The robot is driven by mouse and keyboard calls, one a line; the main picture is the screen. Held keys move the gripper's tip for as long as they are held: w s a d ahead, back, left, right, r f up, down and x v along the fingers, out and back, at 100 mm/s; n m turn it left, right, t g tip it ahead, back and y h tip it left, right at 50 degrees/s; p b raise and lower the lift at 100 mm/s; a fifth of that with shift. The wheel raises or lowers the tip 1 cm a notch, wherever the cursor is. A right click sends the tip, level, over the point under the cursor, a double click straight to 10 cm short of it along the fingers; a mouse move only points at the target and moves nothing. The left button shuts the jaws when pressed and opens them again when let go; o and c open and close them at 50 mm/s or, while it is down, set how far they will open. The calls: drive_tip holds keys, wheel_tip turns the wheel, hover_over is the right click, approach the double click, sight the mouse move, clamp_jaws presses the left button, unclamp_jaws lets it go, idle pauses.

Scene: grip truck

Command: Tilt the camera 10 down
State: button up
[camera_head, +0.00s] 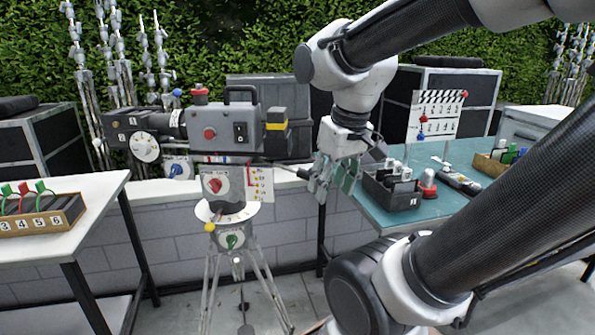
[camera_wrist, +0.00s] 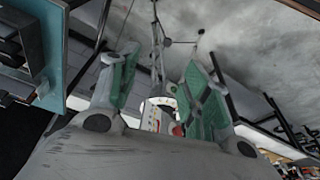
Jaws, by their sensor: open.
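The grey camera (camera_head: 224,128) sits on a tripod (camera_head: 238,270) left of centre in the head view, with its lens toward the left. Below its body are a dial with a red knob (camera_head: 215,184), a scale card (camera_head: 262,184) and a green knob (camera_head: 232,241). A thin dark handle (camera_head: 284,169) reaches right from the camera toward my gripper (camera_head: 334,178). My gripper points down, right of the camera. In the wrist view my gripper (camera_wrist: 160,88) has its green pads well apart, with the tripod's parts visible beyond them. I cannot tell whether it touches the handle.
A teal table (camera_head: 440,212) at the right holds a dark bin (camera_head: 392,190), a red button (camera_head: 428,184) and a clapperboard (camera_head: 437,115). A white table (camera_head: 95,190) at the left bears a numbered tray (camera_head: 42,217). A low brick wall and hedge stand behind.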

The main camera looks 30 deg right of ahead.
drive_tip(key=w+d+n, duration=0.1)
drive_tip(key=w+d, duration=0.2)
drive_tip(key=w, duration=0.3)
drive_tip(key=w+d+n+g, duration=0.1)
drive_tip(key=w+d+n, duration=0.1)
drive_tip(key=w, duration=0.4)
drive_tip(key=w+d+f+n+g+h, duration=0.1)
drive_tip(key=w+d+n, duration=0.1)
drive_tip(key=w+d, duration=0.2)
drive_tip(key=shift+w, duration=1.6)
drive_tip(key=shift+s+r+n, duration=0.15)
drive_tip(key=shift+n, duration=0.45)
drive_tip(key=shift+d+f, duration=0.1)
drive_tip(key=shift+f, duration=0.15)
drive_tip(key=f, duration=0.5)
drive_tip(key=d+f, duration=0.1)
drive_tip(key=f, duration=0.1)
drive_tip(key=shift+w+f, duration=0.15)
drive_tip(key=shift+w, duration=0.25)
clamp_jaws()
